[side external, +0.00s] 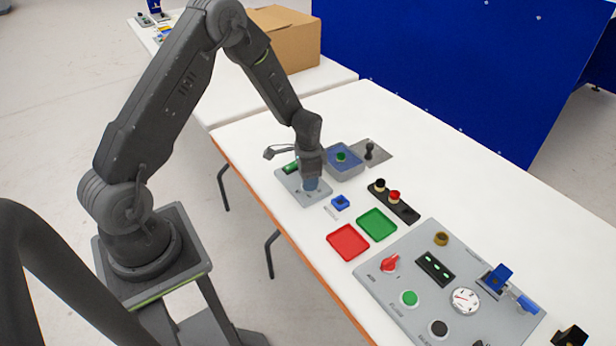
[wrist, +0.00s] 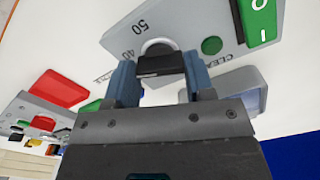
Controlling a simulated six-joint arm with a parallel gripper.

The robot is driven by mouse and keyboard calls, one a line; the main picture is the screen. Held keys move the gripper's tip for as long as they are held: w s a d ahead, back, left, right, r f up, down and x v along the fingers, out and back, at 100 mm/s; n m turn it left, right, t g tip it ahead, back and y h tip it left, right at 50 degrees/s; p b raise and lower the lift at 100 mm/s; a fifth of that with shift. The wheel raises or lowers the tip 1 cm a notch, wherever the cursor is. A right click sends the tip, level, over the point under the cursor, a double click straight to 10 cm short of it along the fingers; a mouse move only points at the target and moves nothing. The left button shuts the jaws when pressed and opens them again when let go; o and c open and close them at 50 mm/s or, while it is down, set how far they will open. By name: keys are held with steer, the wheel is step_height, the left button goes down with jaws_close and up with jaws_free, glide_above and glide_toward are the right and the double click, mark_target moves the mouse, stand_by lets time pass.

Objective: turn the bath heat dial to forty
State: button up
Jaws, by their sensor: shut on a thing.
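The heat dial has a black knob (wrist: 161,65) on a pale round base, set on a grey panel (wrist: 112,38) in the wrist view. The printed marks 50 and 40 show to the left of the knob. My gripper (wrist: 160,78) has its blue fingers on either side of the knob and is shut on it. In the side view my gripper (side external: 311,183) points down at the small grey panel (side external: 290,184) and hides the dial. I cannot tell which mark the dial points to.
A green rocker switch (wrist: 258,18) and a round green button (wrist: 211,46) share the dial's panel. A blue translucent box (side external: 345,168) stands close behind.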

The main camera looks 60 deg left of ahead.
steer(key=shift+m, duration=0.6)
steer(key=o, duration=0.9)
steer(key=shift+r, duration=6.95)
